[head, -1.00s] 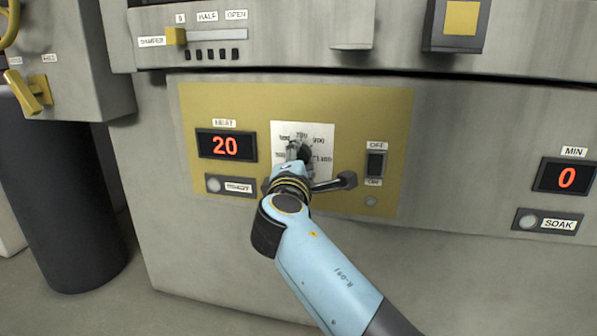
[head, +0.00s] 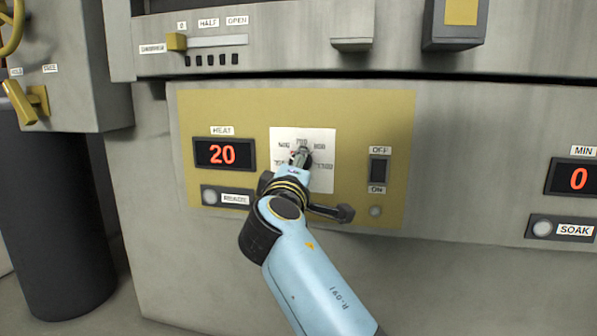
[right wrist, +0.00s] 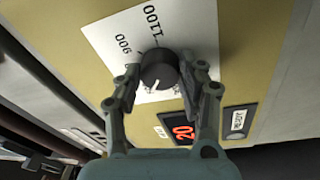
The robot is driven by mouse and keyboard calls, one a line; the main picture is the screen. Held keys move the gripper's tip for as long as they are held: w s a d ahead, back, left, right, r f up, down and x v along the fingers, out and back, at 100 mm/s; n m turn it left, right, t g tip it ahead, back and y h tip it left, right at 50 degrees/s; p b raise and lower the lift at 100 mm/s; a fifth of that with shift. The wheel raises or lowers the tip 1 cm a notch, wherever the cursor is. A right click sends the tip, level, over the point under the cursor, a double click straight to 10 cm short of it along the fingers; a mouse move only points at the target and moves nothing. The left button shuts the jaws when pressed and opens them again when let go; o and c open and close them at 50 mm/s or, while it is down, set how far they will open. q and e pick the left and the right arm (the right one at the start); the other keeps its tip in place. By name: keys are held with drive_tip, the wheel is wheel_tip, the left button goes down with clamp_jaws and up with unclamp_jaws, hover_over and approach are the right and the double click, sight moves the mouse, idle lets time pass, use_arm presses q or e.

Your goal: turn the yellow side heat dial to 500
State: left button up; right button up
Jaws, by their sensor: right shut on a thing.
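The heat dial is a round black knob on a white scale card (head: 323,180) in the yellow panel (head: 230,112). In the head view my right gripper (head: 301,157) covers most of it. The card's labels there include 700 at the top and 900 upper right. In the right wrist view the dial (right wrist: 159,72) sits between the fingers of my right gripper (right wrist: 158,82), which is shut on it. A white mark on the dial points down and slightly left, away from 900 and 1100. The label it points to is hidden. My left gripper is out of view.
The heat display (head: 224,154) reads 20. An OFF/ON switch (head: 379,170) is right of the dial, and a labelled button (head: 210,195) sits below the display. A damper slider (head: 176,41) and a yellow lever (head: 20,102) are farther off.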

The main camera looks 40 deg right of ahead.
drive_tip(key=shift+f, duration=0.15)
drive_tip(key=o, duration=1.2)
